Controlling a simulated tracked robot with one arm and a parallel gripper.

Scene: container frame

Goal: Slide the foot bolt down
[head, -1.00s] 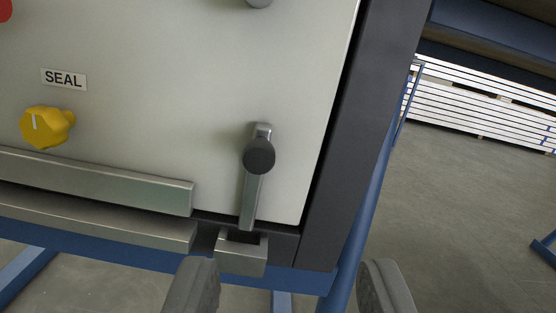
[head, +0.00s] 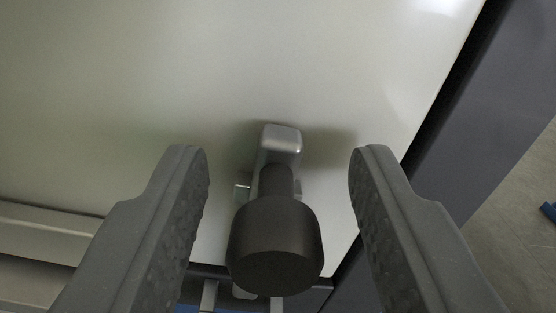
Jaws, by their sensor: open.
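The foot bolt (head: 281,140) is a metal bar low on the pale door panel (head: 150,80), with a dark round knob (head: 276,245) standing out toward me. My gripper (head: 278,160) is open, with one grey finger on each side of the knob and bolt. There is a gap on both sides, and neither finger touches the knob. The knob hides most of the bolt's lower part and much of the bracket (head: 209,296) below it.
A dark frame post (head: 432,120) runs along the door's right edge, close to the right finger. Metal rails (head: 40,228) cross the lower left. Concrete floor (head: 515,190) shows at the right.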

